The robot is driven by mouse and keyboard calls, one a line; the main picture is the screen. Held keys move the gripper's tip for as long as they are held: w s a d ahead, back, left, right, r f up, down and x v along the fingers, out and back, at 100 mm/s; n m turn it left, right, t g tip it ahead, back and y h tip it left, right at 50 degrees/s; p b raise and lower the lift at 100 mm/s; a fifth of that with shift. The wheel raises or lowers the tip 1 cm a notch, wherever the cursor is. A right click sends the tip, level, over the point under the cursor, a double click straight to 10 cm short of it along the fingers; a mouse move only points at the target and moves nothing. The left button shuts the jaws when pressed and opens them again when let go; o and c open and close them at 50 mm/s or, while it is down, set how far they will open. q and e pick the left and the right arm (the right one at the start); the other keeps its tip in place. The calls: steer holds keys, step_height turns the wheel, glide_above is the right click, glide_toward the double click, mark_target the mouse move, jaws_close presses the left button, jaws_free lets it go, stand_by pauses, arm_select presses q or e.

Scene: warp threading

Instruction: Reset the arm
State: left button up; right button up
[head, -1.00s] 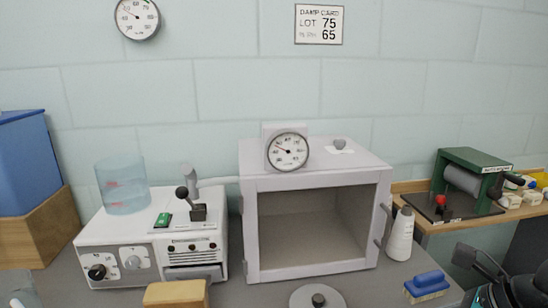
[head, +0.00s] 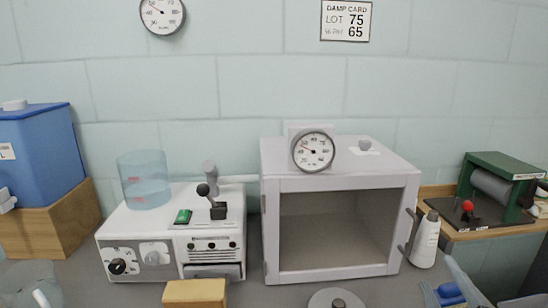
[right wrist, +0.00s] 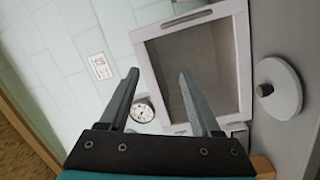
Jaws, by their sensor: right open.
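The head view shows the cabinet (head: 271,230) upright at the middle, empty inside, with a dial gauge (head: 313,151) on top. My left gripper is not in view.
A white control box (head: 165,225) with a lever and a clear blue cylinder (head: 145,180) stands left. A white cone bottle (head: 427,240) is right of the cabinet. A round lid (head: 335,300) and wooden block (head: 195,292) lie in front. A green roller device (head: 497,180) is far right.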

steer(key=s+a+f+m+g, duration=0.2)
steer(key=s+f+m+g, duration=0.3)
steer(key=f, duration=0.4)
steer(key=s+a+f+m+g, duration=0.1)
steer(key=s+f+m+g, duration=0.4)
steer(key=f, duration=0.4)
steer(key=s+a+f+g+y, duration=0.2)
steer(key=s+a+f+g, duration=0.35)
steer(key=s+a, duration=0.25)
steer(key=s+f, duration=0.3)
steer(key=f, duration=2)
steer(key=s+d+f+g, duration=0.2)
steer(key=s+d+f, duration=0.1)
steer(key=s+f, duration=0.8)
steer(key=s, duration=0.3)
steer(key=shift+s+f, duration=0.3)
steer(key=shift+f, duration=0.1)
